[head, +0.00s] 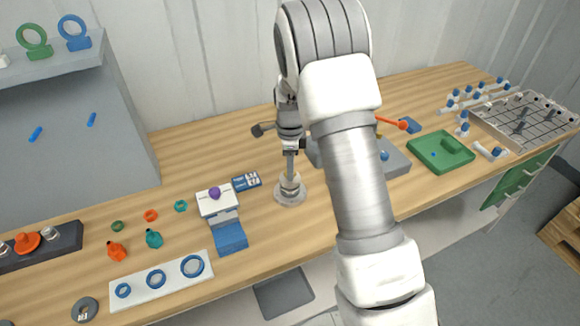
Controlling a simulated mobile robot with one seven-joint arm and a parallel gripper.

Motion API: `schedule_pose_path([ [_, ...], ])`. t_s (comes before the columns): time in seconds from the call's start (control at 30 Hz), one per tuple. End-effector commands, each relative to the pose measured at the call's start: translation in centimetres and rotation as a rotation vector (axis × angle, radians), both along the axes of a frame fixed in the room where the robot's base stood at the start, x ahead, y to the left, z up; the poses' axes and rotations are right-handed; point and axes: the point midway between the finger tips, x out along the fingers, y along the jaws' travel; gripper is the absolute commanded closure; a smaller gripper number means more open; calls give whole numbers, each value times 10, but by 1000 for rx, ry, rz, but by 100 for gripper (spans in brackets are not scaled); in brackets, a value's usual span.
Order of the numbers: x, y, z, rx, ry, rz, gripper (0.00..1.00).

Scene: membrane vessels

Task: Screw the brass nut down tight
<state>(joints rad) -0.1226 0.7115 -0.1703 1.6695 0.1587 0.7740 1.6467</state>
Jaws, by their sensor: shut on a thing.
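My gripper (290,172) points straight down over a small round fixture (290,194) with a pale, clear-looking base, near the middle of the bench. Its fingers are close together and shut on the top of the fitting there, where the brass nut is. The nut is small and mostly hidden by the fingers, so its thread and how far down it sits cannot be told. The fixture stands upright on the wood.
A white and blue stand with a purple knob (214,192) and a small blue box (246,181) are close on the left. A grey block (396,161) and green tray (440,151) are right. A ring board (160,281) lies front left. Bench behind the fixture is partly clear.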

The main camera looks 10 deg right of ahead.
Motion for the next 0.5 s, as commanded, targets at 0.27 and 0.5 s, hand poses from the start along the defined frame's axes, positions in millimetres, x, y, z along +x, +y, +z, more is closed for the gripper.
schedule_pose_path([
  [0.27,0,0,0,0,0,0,27],
  [0.5,0,0,1,0,0,0,27],
])
